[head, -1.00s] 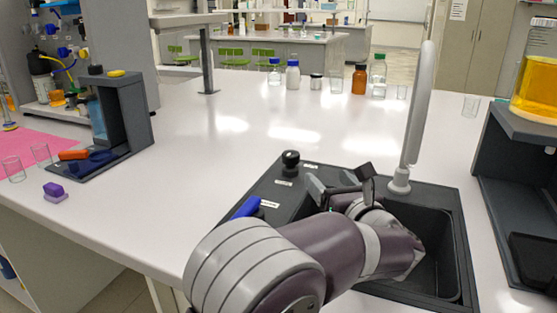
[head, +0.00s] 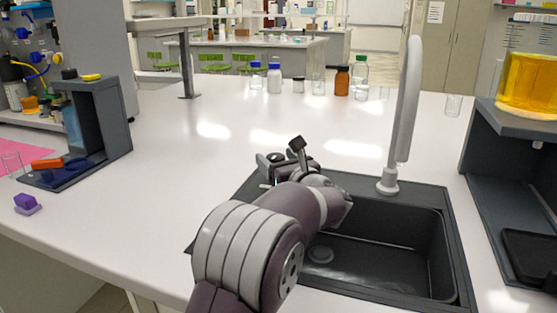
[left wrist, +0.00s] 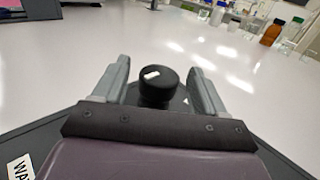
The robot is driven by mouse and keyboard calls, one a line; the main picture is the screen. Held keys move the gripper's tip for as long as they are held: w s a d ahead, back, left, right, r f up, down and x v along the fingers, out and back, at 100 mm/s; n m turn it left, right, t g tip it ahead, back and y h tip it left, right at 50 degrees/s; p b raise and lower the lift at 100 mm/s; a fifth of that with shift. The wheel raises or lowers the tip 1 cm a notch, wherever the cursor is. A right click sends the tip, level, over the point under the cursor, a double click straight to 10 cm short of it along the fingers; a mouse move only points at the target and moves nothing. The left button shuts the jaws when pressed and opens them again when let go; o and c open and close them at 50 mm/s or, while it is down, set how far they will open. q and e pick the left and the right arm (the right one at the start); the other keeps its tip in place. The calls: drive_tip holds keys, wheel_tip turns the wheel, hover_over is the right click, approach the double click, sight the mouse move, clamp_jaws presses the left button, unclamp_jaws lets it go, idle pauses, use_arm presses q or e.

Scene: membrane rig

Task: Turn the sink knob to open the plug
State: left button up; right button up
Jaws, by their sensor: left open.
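The black sink knob (left wrist: 158,86) stands upright on the sink's dark rim, with a white mark on its top. In the left wrist view it sits between the two fingers of my left gripper (left wrist: 160,75), which is open with a gap on each side. In the head view my left gripper (head: 281,155) is over the rim's back left corner, and the knob is largely hidden there. The dark sink (head: 400,245) shows a round plug (head: 320,254) at the basin's bottom. My right gripper is not in view.
A light grey faucet (head: 388,185) rises behind the basin. A dark stand (head: 510,215) with a yellow liquid vessel (head: 540,82) is at the right. Several bottles (head: 342,80) stand at the back. The bench's middle is clear. A white label (left wrist: 18,168) lies on the rim.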

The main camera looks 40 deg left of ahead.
use_arm(q)
drive_tip(key=c, duration=1.1)
drive_tip(key=shift+o, duration=0.2)
drive_tip(key=shift+n+g, duration=0.3)
drive_tip(key=shift+g, duration=0.1)
drive_tip(key=n+g, duration=0.1)
drive_tip(key=g+y, duration=0.1)
drive_tip(key=n+g, duration=0.1)
drive_tip(key=g, duration=0.1)
drive_tip(key=shift+w+d+n+y+b, duration=0.15)
drive_tip(key=shift+w+n+y+b, duration=0.1)
drive_tip(key=shift+n+y+b, duration=0.1)
drive_tip(key=shift+w+n+g, duration=0.15)
drive_tip(key=shift+n+g, duration=1.2)
drive_tip(key=shift+g, duration=1.15)
drive_tip(key=o, duration=1.1)
drive_tip(key=shift+c, duration=0.2)
